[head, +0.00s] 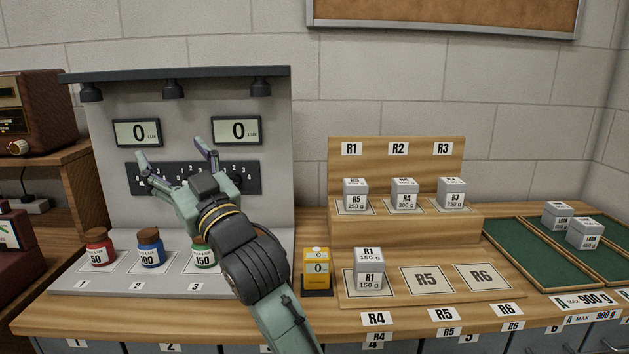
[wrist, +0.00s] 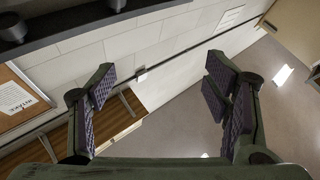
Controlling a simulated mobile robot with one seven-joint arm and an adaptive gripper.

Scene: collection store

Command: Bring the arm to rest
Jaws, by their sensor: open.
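My arm (head: 258,268) reaches up from the bottom of the head view, in front of the grey lamp stand. My gripper (head: 176,156) is at its end, raised in front of the dark dial strip below the two lux displays. Its two fingers are spread wide with nothing between them. In the wrist view my gripper (wrist: 158,88) is also open and empty, with the wall and floor beyond it. I cannot tell how far the fingertips are from the stand's panel. The forearm hides part of the stand's right side.
Red (head: 98,250), blue (head: 150,250) and green (head: 203,253) jars stand on the lamp stand (head: 111,284), below my gripper. A yellow meter (head: 317,268) stands right of my arm. Grey weight blocks stand on the wooden rack (head: 398,152); two more sit in green trays (head: 528,248).

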